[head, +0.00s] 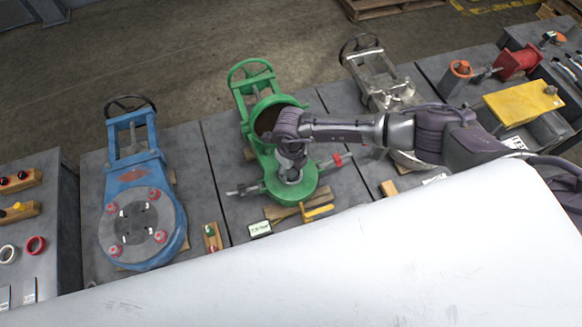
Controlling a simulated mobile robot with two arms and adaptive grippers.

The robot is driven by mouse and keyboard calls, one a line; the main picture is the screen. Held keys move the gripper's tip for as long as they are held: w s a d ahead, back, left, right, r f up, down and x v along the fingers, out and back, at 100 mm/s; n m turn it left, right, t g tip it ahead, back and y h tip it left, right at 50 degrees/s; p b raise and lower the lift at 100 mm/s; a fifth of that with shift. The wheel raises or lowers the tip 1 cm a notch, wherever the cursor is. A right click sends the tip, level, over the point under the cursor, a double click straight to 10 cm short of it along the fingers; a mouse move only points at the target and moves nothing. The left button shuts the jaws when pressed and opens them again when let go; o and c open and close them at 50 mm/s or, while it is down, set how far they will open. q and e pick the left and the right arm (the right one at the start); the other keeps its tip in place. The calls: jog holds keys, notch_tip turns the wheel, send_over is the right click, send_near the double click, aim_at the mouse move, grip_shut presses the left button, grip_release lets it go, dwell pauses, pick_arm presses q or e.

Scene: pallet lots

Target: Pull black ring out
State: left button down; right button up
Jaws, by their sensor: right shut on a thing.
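My right gripper (291,177) comes in from the right and points down at the round lower end of the valve. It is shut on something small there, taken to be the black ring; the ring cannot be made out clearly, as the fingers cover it. My left gripper is not in view.
A blue valve (142,225) lies on the left and a bare metal valve (385,85) on the right, partly behind my arm. Rods with clamps stick out on both sides of the green valve. A yellow-handled tool (318,212) and a small labelled box (260,229) lie in front of it.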

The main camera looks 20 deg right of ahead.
jog(key=shift+r+p, duration=1.45)
jog(key=shift+r, duration=0.4)
